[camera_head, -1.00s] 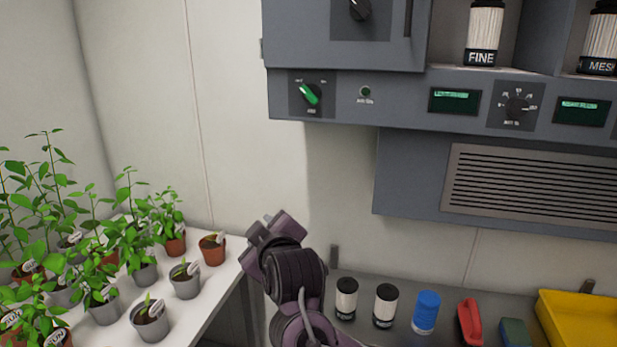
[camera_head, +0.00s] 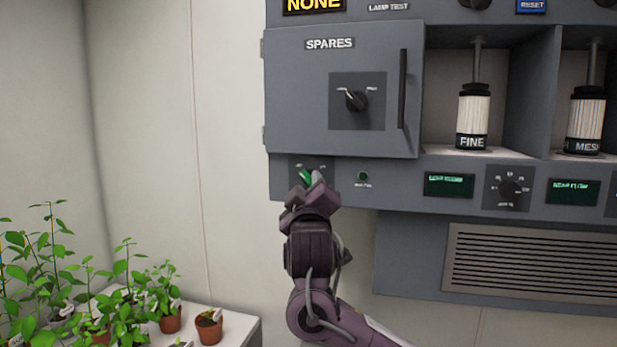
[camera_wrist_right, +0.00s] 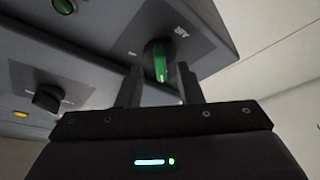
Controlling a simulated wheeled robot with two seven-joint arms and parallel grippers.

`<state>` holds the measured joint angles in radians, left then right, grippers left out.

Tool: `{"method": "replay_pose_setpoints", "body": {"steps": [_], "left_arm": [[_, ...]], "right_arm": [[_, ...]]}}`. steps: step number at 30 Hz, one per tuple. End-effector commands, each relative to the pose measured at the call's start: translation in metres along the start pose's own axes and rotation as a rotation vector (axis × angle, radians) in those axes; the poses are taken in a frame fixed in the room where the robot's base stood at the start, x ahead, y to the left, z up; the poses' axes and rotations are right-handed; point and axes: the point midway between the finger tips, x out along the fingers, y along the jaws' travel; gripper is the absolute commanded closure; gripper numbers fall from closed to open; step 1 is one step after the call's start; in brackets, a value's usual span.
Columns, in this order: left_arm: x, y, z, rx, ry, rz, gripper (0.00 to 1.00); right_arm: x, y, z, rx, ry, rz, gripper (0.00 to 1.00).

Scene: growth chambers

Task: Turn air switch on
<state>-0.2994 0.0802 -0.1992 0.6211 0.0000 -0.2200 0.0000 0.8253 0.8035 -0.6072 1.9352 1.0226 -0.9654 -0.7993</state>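The air switch is a green-handled rotary knob (camera_head: 305,176) on a dark plate low on the left of the grey panel. In the head view my right gripper (camera_head: 307,187) is in front of it and hides most of it. In the right wrist view the green knob (camera_wrist_right: 160,62) lies between the two fingers of my right gripper (camera_wrist_right: 160,80). The fingers are apart, one on each side, with gaps showing, so it is open. My left gripper is out of view.
A small round green indicator (camera_head: 362,176) sits right of the switch. Above is the SPARES door (camera_head: 300,90) with a black knob (camera_head: 356,101) and bar handle (camera_head: 403,88). A numbered dial (camera_head: 509,187) is farther right. Potted plants stand on a white bench (camera_head: 240,327) at lower left.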

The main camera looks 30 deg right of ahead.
Motion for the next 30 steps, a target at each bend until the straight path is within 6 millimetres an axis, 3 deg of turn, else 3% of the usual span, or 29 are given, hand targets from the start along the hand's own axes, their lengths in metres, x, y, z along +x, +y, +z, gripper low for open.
{"method": "replay_pose_setpoints", "body": {"steps": [4, 13, 21, 30], "left_arm": [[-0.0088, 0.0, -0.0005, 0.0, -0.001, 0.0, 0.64], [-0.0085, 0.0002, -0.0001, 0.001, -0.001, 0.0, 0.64], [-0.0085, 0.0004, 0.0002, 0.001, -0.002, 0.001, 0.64], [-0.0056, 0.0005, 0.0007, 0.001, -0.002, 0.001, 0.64]], "right_arm": [[0.0131, 0.0011, -0.0007, -0.001, -0.001, -0.001, 0.67], [0.0157, -0.0006, 0.0004, 0.001, 0.0, -0.002, 0.67], [0.0154, -0.0006, 0.0003, 0.001, 0.0, -0.002, 1.0], [0.015, -0.0017, 0.0006, 0.015, 0.001, 0.003, 1.0]]}}
